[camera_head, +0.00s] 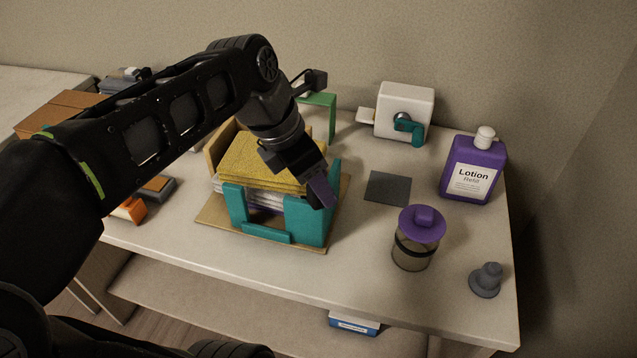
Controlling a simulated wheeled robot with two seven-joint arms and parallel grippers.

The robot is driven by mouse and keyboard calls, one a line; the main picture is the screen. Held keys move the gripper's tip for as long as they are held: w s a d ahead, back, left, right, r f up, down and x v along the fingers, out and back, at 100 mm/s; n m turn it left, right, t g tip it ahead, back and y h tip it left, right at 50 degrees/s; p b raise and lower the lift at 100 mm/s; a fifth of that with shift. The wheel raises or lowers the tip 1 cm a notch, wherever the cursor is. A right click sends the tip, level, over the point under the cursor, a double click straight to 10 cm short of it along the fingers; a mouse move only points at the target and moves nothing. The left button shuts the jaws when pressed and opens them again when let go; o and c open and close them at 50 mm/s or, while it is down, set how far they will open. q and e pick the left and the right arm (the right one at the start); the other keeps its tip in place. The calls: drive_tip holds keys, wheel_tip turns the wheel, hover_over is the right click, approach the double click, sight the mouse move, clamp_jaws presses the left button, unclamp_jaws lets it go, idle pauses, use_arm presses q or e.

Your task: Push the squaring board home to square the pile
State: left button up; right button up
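A pile of yellow sheets (245,160) lies over white layers (222,187), with some purple showing lower down. It sits in a teal holder (305,222) on a tan base board (215,213). A tan upright board (215,148) stands at the pile's back left, partly hidden by my arm; I cannot tell for sure that it is the squaring board. My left gripper (320,190) is over the holder's right side, just right of the pile. Its end shows purple; I cannot tell whether its fingers are open or whether they touch the holder. My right gripper is not in view.
Right of the holder are a dark square pad (388,188), a purple-lidded jar (413,250), a purple lotion bottle (473,168) and a grey stopper-like piece (486,280). A white device (404,108) and a green frame (322,103) stand behind.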

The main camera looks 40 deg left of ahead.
use_arm(q)
drive_tip(key=shift+w+d+f, duration=0.15)
drive_tip(key=shift+w+f, duration=0.1)
drive_tip(key=shift+f, duration=0.4)
clamp_jaws()
idle(1.0)
